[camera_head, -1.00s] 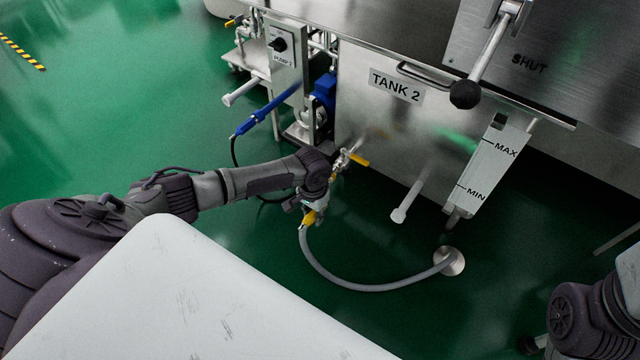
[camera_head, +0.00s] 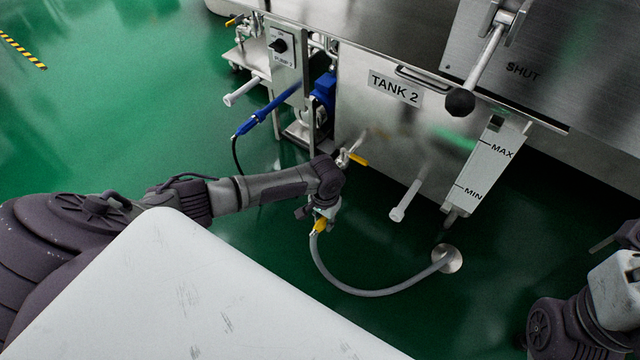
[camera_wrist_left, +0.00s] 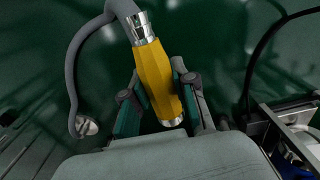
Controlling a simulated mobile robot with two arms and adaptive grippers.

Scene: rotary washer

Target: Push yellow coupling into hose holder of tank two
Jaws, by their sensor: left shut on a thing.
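The yellow coupling (camera_wrist_left: 155,80) sits on the end of a grey hose, between the fingers of my left gripper (camera_wrist_left: 160,105). The gripper is shut on it. In the head view my left gripper (camera_head: 324,214) is low in front of tank two, with the yellow coupling (camera_head: 319,226) partly hidden by it. A pale tube (camera_head: 405,202), which looks like the hose holder, sticks out from the tank front to the right of the coupling and apart from it. My right arm shows at the right edge; its gripper is cut off or unclear.
The grey hose (camera_head: 360,291) curves from the coupling to a round floor fitting (camera_head: 449,258). A valve with a yellow handle (camera_head: 358,159) is just above my left wrist. The level gauge (camera_head: 487,165) hangs right of the tube. The green floor below is clear.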

